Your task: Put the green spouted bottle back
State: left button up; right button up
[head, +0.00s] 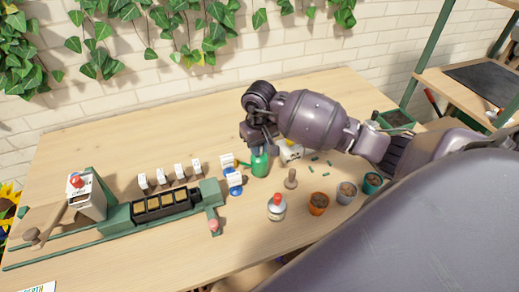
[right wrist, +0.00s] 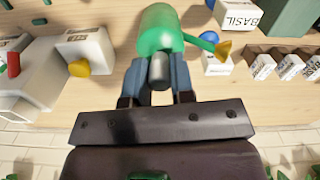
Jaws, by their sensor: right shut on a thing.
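The green spouted bottle (head: 260,164) is upright at the middle of the table, below my right gripper (head: 261,147). In the right wrist view the bottle (right wrist: 160,28) is between the two blue-grey fingers of my right gripper (right wrist: 158,78), which are shut on its dark neck. My left gripper is not in view.
Right are a white container (head: 290,152), a wooden tamper (head: 291,178), a red-capped jar (head: 277,208) and an orange pot (head: 318,204). The back left table is clear.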

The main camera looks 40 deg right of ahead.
jog(key=shift+f, duration=0.75)
jog(key=shift+f+b, duration=0.55)
jog(key=shift+b, duration=0.05)
jog(key=o, duration=0.8)
jog(key=shift+r, duration=0.1)
jog(key=shift+r+p, duration=0.75)
notch_tip(320, 180, up, 12)
jog(key=shift+f+b, duration=0.25)
jog(key=shift+b, duration=0.35)
